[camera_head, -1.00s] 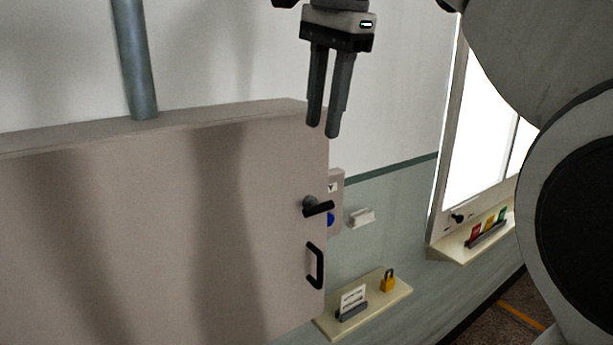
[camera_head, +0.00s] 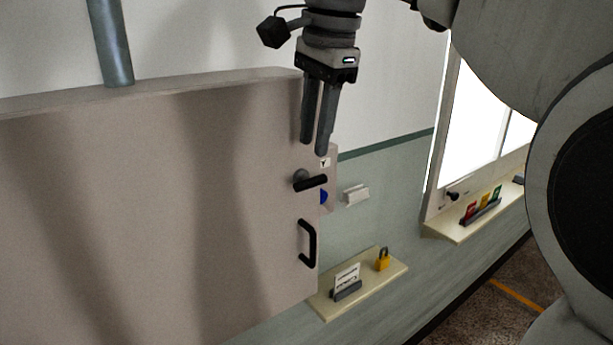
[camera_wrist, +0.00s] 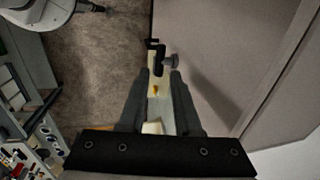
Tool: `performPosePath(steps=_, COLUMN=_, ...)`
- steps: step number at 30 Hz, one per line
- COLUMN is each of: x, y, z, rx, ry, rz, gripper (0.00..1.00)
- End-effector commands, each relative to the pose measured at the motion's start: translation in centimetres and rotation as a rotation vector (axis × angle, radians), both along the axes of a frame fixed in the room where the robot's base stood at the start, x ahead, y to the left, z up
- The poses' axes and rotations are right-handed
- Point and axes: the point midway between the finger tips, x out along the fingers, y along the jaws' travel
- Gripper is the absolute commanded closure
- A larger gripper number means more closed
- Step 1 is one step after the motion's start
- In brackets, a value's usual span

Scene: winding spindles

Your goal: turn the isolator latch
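The isolator latch, a black lever on a round grey boss (camera_head: 312,182), sits on the beige cabinet front (camera_head: 150,210) near its right edge. The lever points to the right and is nearly level. In the wrist view the latch's grey boss (camera_wrist: 171,61) and black lever show just beyond the fingertips. My gripper (camera_head: 314,147) points down, a little above the latch and apart from it. In the wrist view the fingers of my gripper (camera_wrist: 160,76) are spread with an empty gap between them.
A black pull handle (camera_head: 309,244) is below the latch. A cream shelf (camera_head: 330,308) at lower right holds a yellow padlock (camera_head: 383,259) and a card holder (camera_head: 347,288). A grey pipe (camera_head: 110,45) rises behind the cabinet. Another shelf (camera_head: 450,233) stands farther right.

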Motion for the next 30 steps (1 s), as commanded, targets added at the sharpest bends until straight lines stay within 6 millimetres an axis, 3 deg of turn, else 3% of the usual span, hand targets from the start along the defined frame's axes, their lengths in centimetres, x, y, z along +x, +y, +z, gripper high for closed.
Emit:
performPosePath(steps=3, x=0.3, y=0.2, z=-2.5, rx=0.000, ry=0.002, rz=0.000, gripper=0.68)
performPosePath(steps=9, x=0.8, y=0.6, z=-5.3, rx=0.000, ry=0.000, rz=0.000, gripper=0.68)
performPosePath(steps=15, x=1.0, y=0.7, z=-6.5, rx=0.001, ry=-0.001, rz=0.000, gripper=0.68)
performPosePath(steps=23, x=1.1, y=0.7, z=-6.6, rx=0.001, ry=-0.001, rz=0.000, gripper=0.68)
performPosePath(steps=28, x=1.1, y=0.7, z=-6.6, rx=0.001, ry=-0.001, rz=0.000, gripper=0.97)
performPosePath(steps=30, x=1.1, y=0.7, z=-6.6, rx=0.001, ry=-0.001, rz=0.000, gripper=1.00)
